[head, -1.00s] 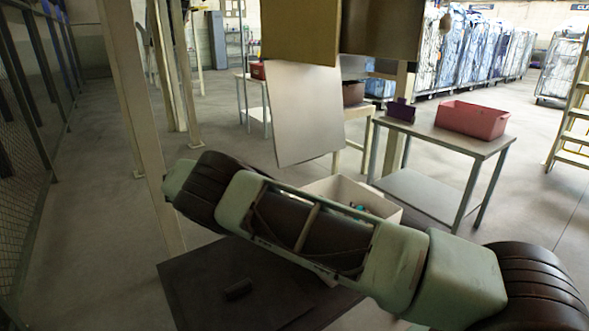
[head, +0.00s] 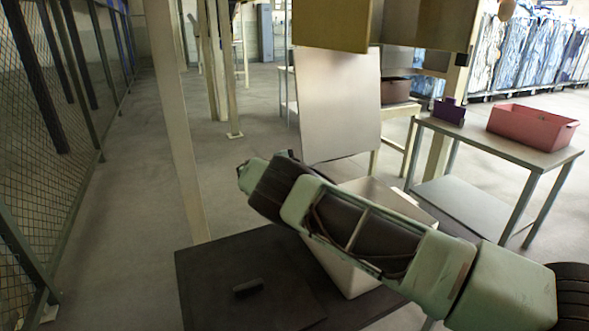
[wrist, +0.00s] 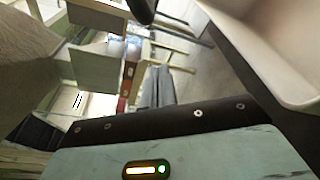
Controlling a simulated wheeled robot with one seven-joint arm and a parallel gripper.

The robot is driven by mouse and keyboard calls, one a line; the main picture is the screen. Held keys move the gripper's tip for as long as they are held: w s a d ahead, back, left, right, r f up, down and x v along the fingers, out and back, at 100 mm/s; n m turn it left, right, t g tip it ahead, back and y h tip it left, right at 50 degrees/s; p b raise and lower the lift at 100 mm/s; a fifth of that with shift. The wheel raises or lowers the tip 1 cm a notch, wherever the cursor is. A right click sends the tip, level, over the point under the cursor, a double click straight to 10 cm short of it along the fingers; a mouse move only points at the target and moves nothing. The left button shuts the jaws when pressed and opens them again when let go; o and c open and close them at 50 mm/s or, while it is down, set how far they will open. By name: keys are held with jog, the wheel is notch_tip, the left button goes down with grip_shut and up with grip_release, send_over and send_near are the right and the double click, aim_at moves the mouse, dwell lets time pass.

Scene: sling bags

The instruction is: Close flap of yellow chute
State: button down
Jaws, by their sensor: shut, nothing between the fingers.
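The yellow chute (head: 332,25) is at the top of the head view, cut off by the frame edge. Its flap, a flat grey metal panel (head: 338,105), hangs down below it, tilted slightly. My gripper (wrist: 161,75) shows in the wrist view as two grey fingers close together above the dark bar, with nothing between them. In the head view my gripper is hidden behind my wrist, which is below and left of the flap. The fingers look apart from the flap, but the exact gap cannot be told.
A pale open box (head: 350,277) stands behind and under my arm, beside a dark platform (head: 215,285). A pale post (head: 172,110) and a mesh fence (head: 75,130) are on the left. A table (head: 470,137) with a red bin (head: 530,127) and purple holder (head: 449,111) stands right.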

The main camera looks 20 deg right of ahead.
aim_at(313, 163)
jog(key=shift+s+d+r, duration=0.25)
jog(key=shift+s+r, duration=0.25)
jog(key=shift+s, duration=0.3)
jog(key=shift+s+d+r, duration=0.2)
jog(key=shift+s+r, duration=0.3)
jog(key=shift+s, duration=0.25)
jog(key=shift+p, duration=0.3)
